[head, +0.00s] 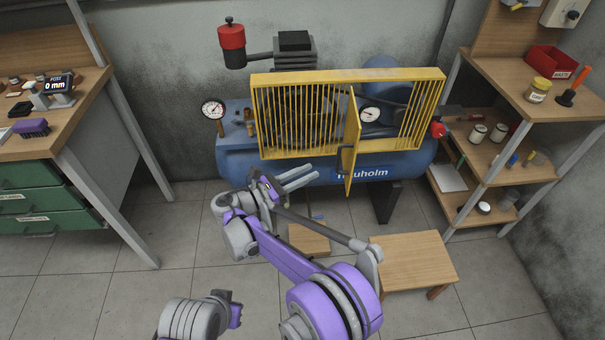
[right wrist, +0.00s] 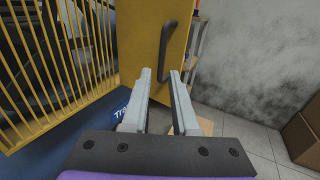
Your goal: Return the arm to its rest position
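My right arm (head: 290,255) reaches forward from the bottom of the head view. Its gripper (head: 312,173) is in front of the blue compressor tank (head: 240,165). The two grey fingers also show in the right wrist view (right wrist: 161,74), apart with nothing between them. The yellow guard door (head: 352,115) stands swung out from the yellow guard (head: 270,80). Its dark handle (right wrist: 166,55) is just beyond the fingertips in the right wrist view, with no visible contact. My left gripper cannot be made out in either view.
A low wooden stool (head: 412,260) stands on the floor at right, and a smaller wooden block (head: 308,240) lies below my gripper. A workbench (head: 60,130) with green drawers is at left. Wooden shelves (head: 545,110) with jars are at right.

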